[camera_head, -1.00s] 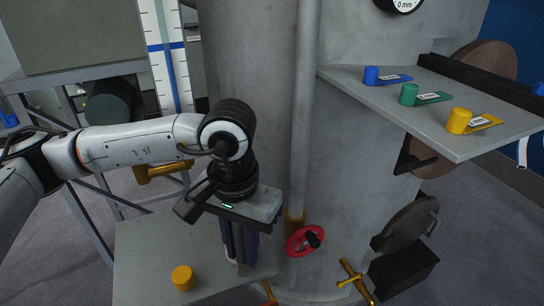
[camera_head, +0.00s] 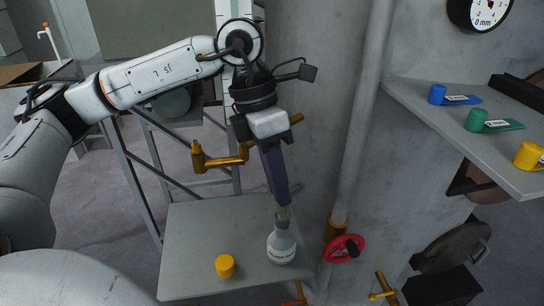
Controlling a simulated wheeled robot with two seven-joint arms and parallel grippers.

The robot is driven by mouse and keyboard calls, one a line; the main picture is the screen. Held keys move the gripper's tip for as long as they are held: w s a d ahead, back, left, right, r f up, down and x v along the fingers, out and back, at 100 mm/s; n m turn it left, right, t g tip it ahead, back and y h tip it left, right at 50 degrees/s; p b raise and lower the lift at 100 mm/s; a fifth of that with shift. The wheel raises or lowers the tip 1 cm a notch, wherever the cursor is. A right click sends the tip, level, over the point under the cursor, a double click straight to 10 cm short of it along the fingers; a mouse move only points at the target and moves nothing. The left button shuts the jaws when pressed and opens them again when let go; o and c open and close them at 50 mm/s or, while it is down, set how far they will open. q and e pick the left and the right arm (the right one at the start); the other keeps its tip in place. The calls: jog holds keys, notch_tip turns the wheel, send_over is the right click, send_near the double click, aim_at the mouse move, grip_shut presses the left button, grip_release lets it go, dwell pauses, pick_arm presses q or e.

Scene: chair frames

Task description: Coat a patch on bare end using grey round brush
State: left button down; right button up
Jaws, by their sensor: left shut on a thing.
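My left gripper (camera_head: 274,160) points down above the grey shelf (camera_head: 190,235) and is shut on a brush (camera_head: 283,213). The brush is mostly hidden by the dark purple fingers; only its pale greyish lower part shows. A white bottle (camera_head: 281,248) with a label stands upright on the shelf right below. The brush's lower end meets the bottle's neck in the picture; I cannot tell whether it is inside. A yellow-orange cap (camera_head: 225,266) lies to the left of the bottle. I cannot pick out the bare end for certain. My right gripper is not in view.
A vertical grey pipe (camera_head: 362,120) with a brass lower fitting and a red handwheel (camera_head: 344,248) stands right of the bottle. A bent brass pipe (camera_head: 215,158) is behind my gripper. A shelf (camera_head: 430,105) with blue, green and yellow pieces juts out at right.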

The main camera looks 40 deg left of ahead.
pick_arm(q)
jog(key=r+n, duration=0.1)
jog(key=n, duration=0.1)
jog(key=a+r+n+t, duration=0.1)
jog(key=n, duration=0.1)
jog(key=shift+w+r+n, duration=0.1)
jog(key=shift+n, duration=0.3)
jog(key=n, duration=0.1)
jog(key=r+n+t, duration=0.1)
jog(key=n, duration=0.1)
jog(key=shift+w+a+r+n+t, duration=0.15)
jog(key=shift+a+n+t, duration=0.15)
jog(key=shift+a, duration=0.05)
jog(key=shift+f+b, duration=0.65)
jog(key=shift+f, duration=0.45)
notch_tip(320, 180, down, 4)
jog(key=shift+r+b, duration=0.15)
jog(key=shift+b, duration=1.05)
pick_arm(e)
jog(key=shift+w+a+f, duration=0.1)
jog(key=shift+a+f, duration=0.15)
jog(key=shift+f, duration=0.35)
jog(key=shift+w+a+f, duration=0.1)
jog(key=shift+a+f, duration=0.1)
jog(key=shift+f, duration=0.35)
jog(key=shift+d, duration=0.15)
